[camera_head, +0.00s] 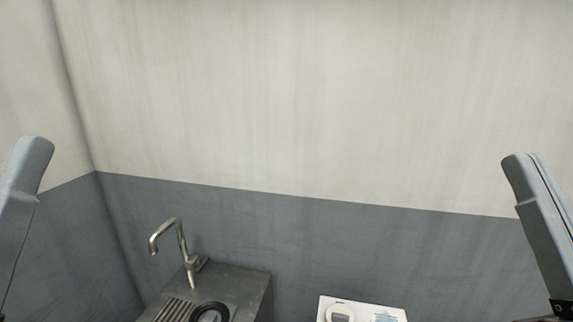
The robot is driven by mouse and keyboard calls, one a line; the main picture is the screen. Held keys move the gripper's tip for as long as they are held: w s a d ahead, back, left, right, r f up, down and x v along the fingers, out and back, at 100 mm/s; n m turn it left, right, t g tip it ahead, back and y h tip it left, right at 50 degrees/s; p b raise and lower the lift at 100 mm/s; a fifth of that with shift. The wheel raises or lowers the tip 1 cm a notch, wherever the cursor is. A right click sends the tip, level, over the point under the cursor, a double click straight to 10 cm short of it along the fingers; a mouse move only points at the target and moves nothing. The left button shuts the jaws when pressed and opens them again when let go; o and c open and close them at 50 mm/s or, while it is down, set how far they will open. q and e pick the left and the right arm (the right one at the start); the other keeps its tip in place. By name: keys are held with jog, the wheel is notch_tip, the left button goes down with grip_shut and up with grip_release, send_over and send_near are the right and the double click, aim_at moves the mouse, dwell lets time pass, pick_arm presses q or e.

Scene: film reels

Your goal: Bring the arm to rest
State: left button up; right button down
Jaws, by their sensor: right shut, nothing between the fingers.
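My right arm (545,225) stands raised at the right edge, a grey-blue link slanting down. Only a dark bit of my right gripper (541,318) shows at the bottom right corner, cut off by the frame. It is shut with nothing in it. My left arm (22,175) shows as a similar grey-blue link at the left edge. My left gripper is out of view. Neither arm touches anything in view.
A metal sink unit (252,286) with a tap (181,250) stands at the lower left. A dark round thing (210,312) lies on it. A white panel or box (360,303) is cut off at bottom centre. Walls stand behind; space between my arms is free.

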pick_arm(q)
notch_tip(320, 180, up, 38)
jog(key=p, duration=3.8)
pick_arm(e)
notch_tip(320, 180, up, 40)
jog(key=s, duration=0.2)
pick_arm(q)
notch_tip(320, 180, down, 61)
jog(key=b, duration=6)
jog(key=shift+b, duration=0.3)
pick_arm(e)
notch_tip(320, 180, down, 61)
jog(key=shift+a+r+t+y, duration=0.15)
jog(key=shift+a+t+y, duration=0.15)
jog(key=shift+t, duration=0.1)
jog(key=shift+s, duration=0.1)
